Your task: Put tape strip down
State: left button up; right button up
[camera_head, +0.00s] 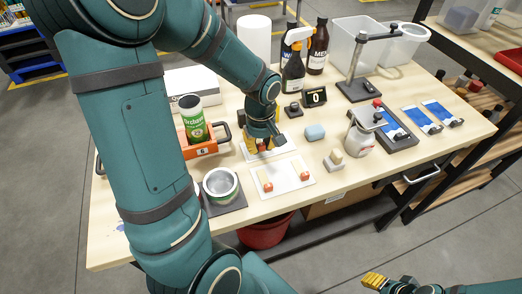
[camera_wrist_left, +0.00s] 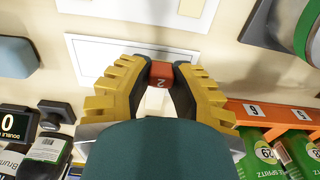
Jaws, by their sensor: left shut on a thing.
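My left gripper (camera_head: 262,147) is over the middle of the table and shut on a small orange-red block marked "2". In the left wrist view the block (camera_wrist_left: 161,71) sits between the yellow fingertips (camera_wrist_left: 160,75). A pale piece (camera_wrist_left: 155,100) shows behind it between the fingers; I cannot tell whether this is the tape strip. Below the gripper lies a white outlined plate (camera_wrist_left: 90,57). A second white plate (camera_head: 288,188) with two orange-red blocks (camera_head: 268,187) lies nearer the front edge. My right gripper (camera_head: 375,281) is at the bottom right, away from the table; its opening is unclear.
An orange rack (camera_head: 203,150) with a green can (camera_head: 193,120) stands left. A round tin (camera_head: 220,184) sits on a dark base. A blue block (camera_head: 315,132), a small stamp-like object (camera_head: 335,159) and a spray bottle (camera_head: 295,65) stand right and behind. Blue cards lie far right.

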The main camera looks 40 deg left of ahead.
pick_arm(q)
notch_tip(320, 180, down, 2)
jog(key=shift+w+f, duration=0.1)
jog(key=shift+f, duration=0.15)
jog(key=shift+f+b, duration=0.1)
jog(key=shift+b, duration=0.25)
jog(key=o, duration=0.7)
jog(key=shift+o, duration=0.2)
